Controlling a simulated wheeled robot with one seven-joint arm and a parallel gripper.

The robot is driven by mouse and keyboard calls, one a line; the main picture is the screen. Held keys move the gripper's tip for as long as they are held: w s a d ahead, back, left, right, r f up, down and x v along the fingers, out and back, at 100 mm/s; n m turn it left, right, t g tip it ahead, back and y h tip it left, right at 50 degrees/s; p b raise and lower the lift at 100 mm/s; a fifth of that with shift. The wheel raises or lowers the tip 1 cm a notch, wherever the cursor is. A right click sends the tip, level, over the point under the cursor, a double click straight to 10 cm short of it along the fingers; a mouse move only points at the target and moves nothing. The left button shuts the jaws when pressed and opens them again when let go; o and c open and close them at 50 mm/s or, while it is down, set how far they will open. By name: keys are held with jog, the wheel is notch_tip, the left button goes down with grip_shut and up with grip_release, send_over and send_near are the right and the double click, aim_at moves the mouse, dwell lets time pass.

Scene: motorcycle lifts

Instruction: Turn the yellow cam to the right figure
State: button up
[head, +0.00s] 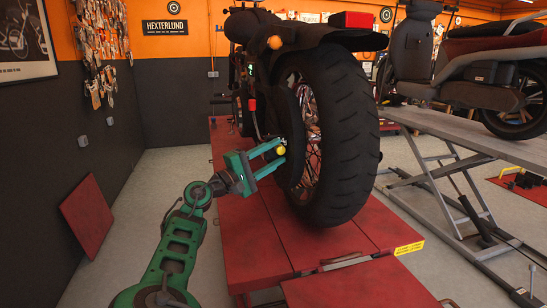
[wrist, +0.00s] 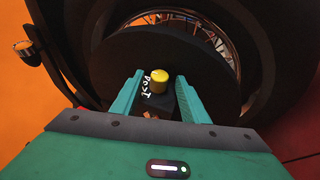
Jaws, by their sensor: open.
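The yellow cam (wrist: 157,79) is a small round knob on a dark block (wrist: 158,102) with white figures on its left, in the wrist view. The figures are too small to read surely. In the head view the yellow cam (head: 281,150) shows beside the rear wheel of the motorcycle. My gripper (head: 272,154) reaches toward it from the left. In the wrist view my gripper (wrist: 158,90) is open, with one teal finger on each side of the cam. A gap shows between each finger and the cam, and neither finger appears to touch it.
The motorcycle's big rear tyre (head: 345,135) stands just right of my gripper, on a red lift (head: 245,245). A grey lift (head: 470,132) carries another motorcycle at the right. A red panel (head: 88,216) leans at the left wall.

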grip_shut()
jog(key=shift+g, duration=0.3)
jog(key=shift+r+m+g+y, duration=0.25)
jog(key=shift+m+g+y, duration=0.35)
jog(key=shift+y, duration=0.4)
jog(key=shift+r+m+g+y, duration=0.25)
jog(key=shift+m+g+y, duration=0.35)
jog(key=shift+y, duration=0.4)
jog(key=shift+g, duration=0.3)
grip_release()
